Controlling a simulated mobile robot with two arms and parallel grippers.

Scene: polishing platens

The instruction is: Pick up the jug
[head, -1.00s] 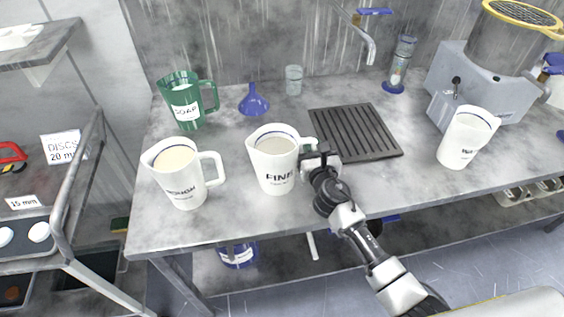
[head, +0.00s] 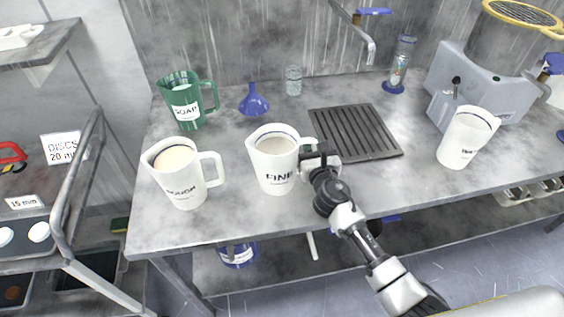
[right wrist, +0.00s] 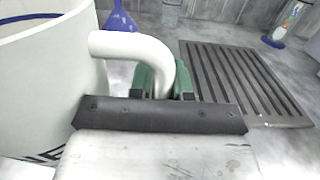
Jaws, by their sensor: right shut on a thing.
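Several jugs stand on the grey bench. The white jug labelled FINE (head: 275,165) stands upright in the middle front, with a blue line inside its rim. My right gripper (head: 312,158) is at its right side, shut on its handle. In the right wrist view the white handle (right wrist: 150,50) runs down between the green finger pads (right wrist: 162,82), and the jug wall (right wrist: 45,85) fills the left. A white jug labelled ROUGH (head: 180,180) stands to the left, a green SOAP jug (head: 184,102) behind it, and another white jug (head: 466,138) far right. My left gripper is not in view.
A blue funnel (head: 253,102) and a clear glass (head: 293,80) stand behind. A grey machine (head: 480,85) and a tap (head: 368,48) are at the back. A metal rail (head: 75,185) stands left of the bench.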

